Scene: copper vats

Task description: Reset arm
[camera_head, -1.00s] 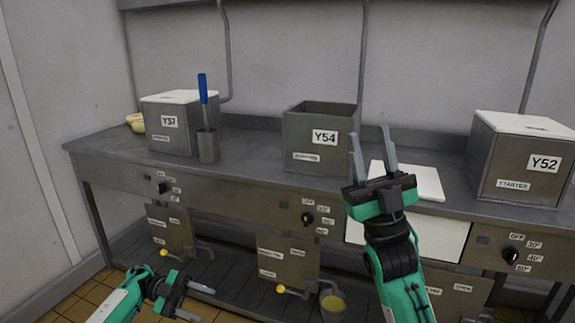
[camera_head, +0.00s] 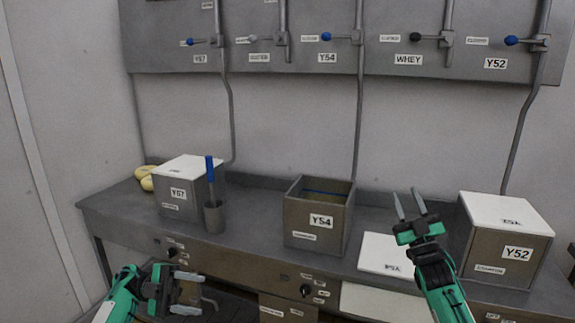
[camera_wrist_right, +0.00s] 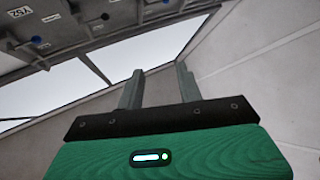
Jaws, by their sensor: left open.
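My right gripper (camera_head: 411,207) is raised above the counter, in front of the gap between the Y54 vat (camera_head: 312,225) and the Y52 vat (camera_head: 500,245). Its fingers point up, apart, with nothing between them. In the right wrist view its two fingers (camera_wrist_right: 158,88) also stand apart and empty. My left gripper (camera_head: 203,292) is low at the left, in front of the counter's front edge. Its fingers point right, and it is open and empty.
The Y54 vat is open-topped; its white lid (camera_head: 384,254) lies on the counter (camera_head: 260,228) beside it. The Y57 vat (camera_head: 183,195) is lidded. A metal cup (camera_head: 214,217) holds a blue-handled tool (camera_head: 210,172). Valves with levers line the wall panel (camera_head: 300,28).

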